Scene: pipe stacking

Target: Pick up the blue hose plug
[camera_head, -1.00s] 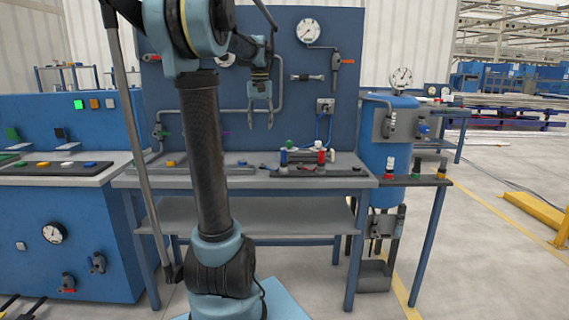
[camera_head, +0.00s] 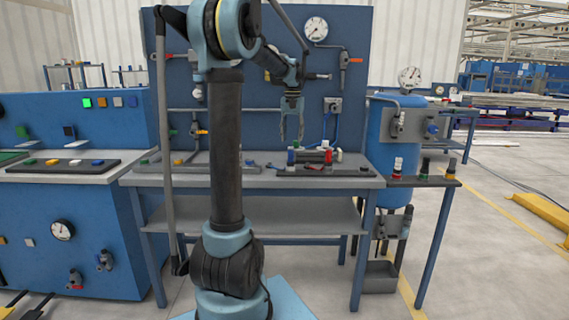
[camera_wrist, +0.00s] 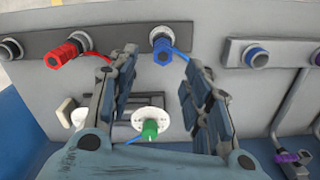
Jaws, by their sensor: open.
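A blue hose plug (camera_wrist: 163,50) with a thin blue cord sits at a round white fitting on a grey bar in the wrist view. My gripper (camera_wrist: 159,62) is open, its two fingers spread. The blue plug shows between and slightly beyond the fingertips; nothing is held. In the head view my gripper (camera_head: 291,138) hangs fingers down above the bench, over the cluster of small parts.
A red plug (camera_wrist: 68,52) is left of the blue one, and a green plug (camera_wrist: 150,130) stands between my fingers lower in the wrist view. A blue-capped fitting (camera_wrist: 256,56) is to the right. The blue back panel (camera_head: 270,35) rises behind the bench (camera_head: 230,182).

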